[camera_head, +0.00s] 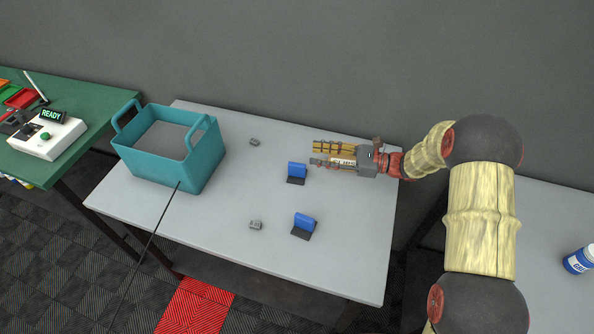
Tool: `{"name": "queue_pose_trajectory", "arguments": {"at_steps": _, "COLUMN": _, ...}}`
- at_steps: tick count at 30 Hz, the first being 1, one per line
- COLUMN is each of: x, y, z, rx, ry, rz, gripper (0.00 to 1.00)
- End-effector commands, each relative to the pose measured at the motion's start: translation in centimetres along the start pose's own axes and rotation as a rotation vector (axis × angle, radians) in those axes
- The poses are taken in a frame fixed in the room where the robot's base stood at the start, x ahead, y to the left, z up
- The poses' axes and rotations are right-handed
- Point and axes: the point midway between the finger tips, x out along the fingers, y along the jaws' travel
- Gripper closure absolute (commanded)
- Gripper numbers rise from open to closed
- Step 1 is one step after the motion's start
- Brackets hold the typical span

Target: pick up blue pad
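Two blue pads with dark bases are on the light grey table (215,240). The farther blue pad (297,169) is near the table's middle, and the nearer blue pad (304,221) is closer to the front edge. My gripper (314,154) reaches in from the right, its fingers pointing left, and appears just above and right of the farther pad in the picture. Its two fingers are apart with nothing visible between them. How high it is above the table is hard to tell. Neither pad is held.
A teal bin (165,160) with handles stands at the table's left. Two small grey pieces (254,142) (256,225) lie left of the pads. A green table (75,100) with a READY box (47,137) is at left. A blue-and-white bottle (579,260) is at far right.

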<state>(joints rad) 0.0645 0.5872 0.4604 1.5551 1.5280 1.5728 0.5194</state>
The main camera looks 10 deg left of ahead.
Motion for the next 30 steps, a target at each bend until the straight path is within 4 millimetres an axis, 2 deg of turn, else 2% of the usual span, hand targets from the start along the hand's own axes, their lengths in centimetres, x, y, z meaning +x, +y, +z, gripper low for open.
{"name": "queue_pose_trajectory", "arguments": {"at_steps": 8, "x": 0.0, "y": -0.5, "z": -2.3, "rx": 0.024, "ry": -0.022, "rz": -0.016, "gripper": 0.65}}
{"name": "queue_pose_trajectory", "arguments": {"at_steps": 19, "x": 0.1, "y": -0.4, "z": -9.0, "rx": 0.021, "ry": -0.021, "rz": -0.015, "gripper": 0.65}}
{"name": "queue_pose_trajectory", "arguments": {"at_steps": 26, "x": 2.3, "y": -0.4, "z": -8.6, "rx": 0.019, "ry": -0.019, "rz": -0.013, "gripper": 0.65}}
{"name": "queue_pose_trajectory", "arguments": {"at_steps": 30, "x": 4.6, "y": -0.3, "z": -8.6, "rx": 0.019, "ry": -0.020, "rz": -0.011, "gripper": 0.65}}
